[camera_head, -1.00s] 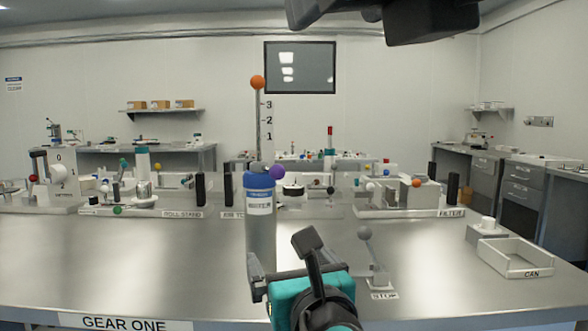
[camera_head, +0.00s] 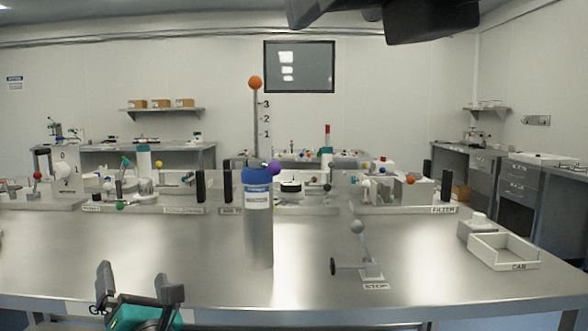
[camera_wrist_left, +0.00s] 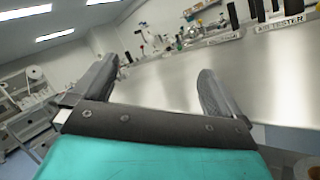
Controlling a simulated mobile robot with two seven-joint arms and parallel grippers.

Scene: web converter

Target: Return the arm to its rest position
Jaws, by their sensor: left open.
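My left gripper (camera_head: 137,277) is at the front left edge of the steel table (camera_head: 130,240) in the head view. Its two dark fingers stand apart with nothing between them, and its teal body shows below. In the left wrist view the open fingers (camera_wrist_left: 156,75) are also empty, with the bare table top beyond. My right gripper does not show.
A blue-topped grey cylinder (camera_head: 258,225) stands upright on the table. Right of it is the lever labelled STOP (camera_head: 368,268), then a white tray labelled CAN (camera_head: 505,252). Several devices line the table's back edge. The left front top is clear.

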